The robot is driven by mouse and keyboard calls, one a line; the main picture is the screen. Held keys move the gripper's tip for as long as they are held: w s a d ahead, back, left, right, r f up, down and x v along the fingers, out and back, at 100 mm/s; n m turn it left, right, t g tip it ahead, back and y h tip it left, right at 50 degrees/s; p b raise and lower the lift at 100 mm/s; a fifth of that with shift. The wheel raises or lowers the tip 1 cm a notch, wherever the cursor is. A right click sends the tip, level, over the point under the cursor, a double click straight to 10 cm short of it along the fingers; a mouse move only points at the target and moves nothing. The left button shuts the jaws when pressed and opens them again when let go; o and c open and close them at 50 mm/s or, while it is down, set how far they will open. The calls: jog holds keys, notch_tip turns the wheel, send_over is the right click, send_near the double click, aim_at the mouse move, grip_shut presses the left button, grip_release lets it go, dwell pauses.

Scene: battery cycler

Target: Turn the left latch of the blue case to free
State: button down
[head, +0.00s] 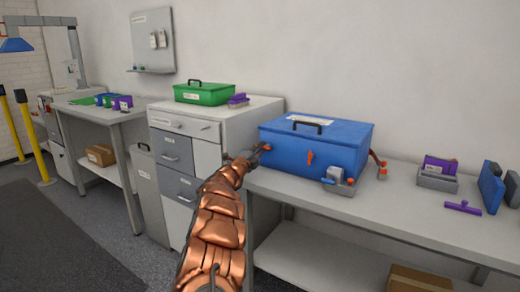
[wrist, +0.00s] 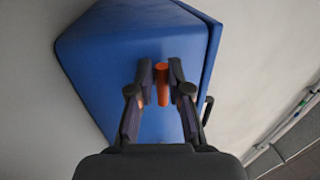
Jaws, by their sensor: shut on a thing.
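The blue case (head: 285,147) stands on the grey bench, lid down, with a black handle on top. Its left latch (head: 267,147) is a small orange piece near the left end of the front. The right latch (head: 310,157) is orange and points upright. My gripper (head: 259,151) is at the left latch. In the wrist view my gripper (wrist: 161,78) is shut on the orange left latch (wrist: 162,90), one finger on each side, against the blue case (wrist: 110,60). The fingers partly hide the latch in the head view, and its exact angle is hard to tell.
A purple block in a grey holder (head: 437,178) and a purple piece (head: 463,207) lie further right. A drawer cabinet (head: 262,108) with a green case (head: 204,95) stands left.

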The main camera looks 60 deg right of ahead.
jog(key=shift+s+d+r, duration=0.1)
jog(key=shift+s+r, duration=0.05)
jog(key=shift+r, duration=0.2)
jog(key=c, duration=1.3)
grip_release()
jog(key=shift+o, duration=0.5)
jog(key=shift+f, duration=0.15)
jog(key=shift+f, duration=0.1)
jog(key=shift+a+f, duration=0.25)
jog(key=shift+a, duration=0.7)
jog(key=a+f, duration=0.1)
jog(key=a, duration=0.9)
jog(key=shift+s+f, duration=0.2)
jog(key=shift+f, duration=0.15)
